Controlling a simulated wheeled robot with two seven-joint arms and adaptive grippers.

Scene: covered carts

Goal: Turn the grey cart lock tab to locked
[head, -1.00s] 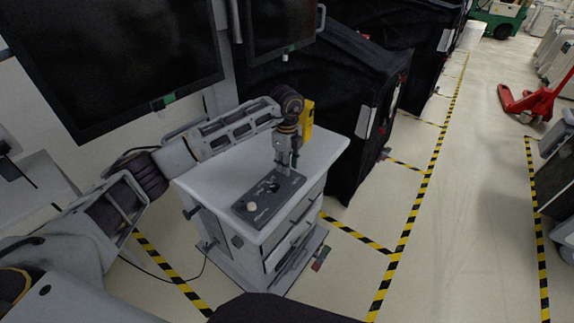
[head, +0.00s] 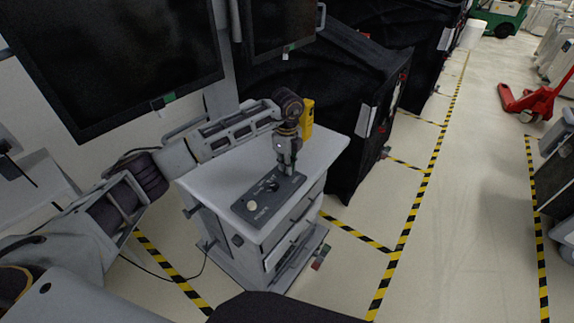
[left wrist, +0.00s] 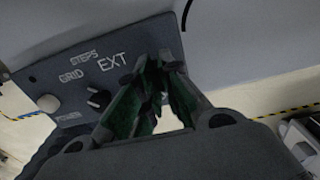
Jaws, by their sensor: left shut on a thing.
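A dark grey control panel (head: 247,208) lies on top of the light grey cart (head: 215,180). It also shows in the left wrist view (left wrist: 60,70), with labels including STEPS, GRID and EXT. On it are a white round knob (left wrist: 48,103) and a black knob (left wrist: 99,98). My left gripper (head: 285,175) points down at the panel's far right end. In the left wrist view its green-lined fingers (left wrist: 165,62) close together at the tips, beside the EXT label. The grey lock tab is not clearly seen; what the fingertips hold is hidden between them. My right gripper is out of view.
A yellow device (head: 307,118) stands at the cart's back edge, close to my left wrist. A dark monitor (head: 110,50) hangs at upper left. Black covered carts (head: 330,100) stand behind. The taped floor aisle (head: 450,220) at right is open.

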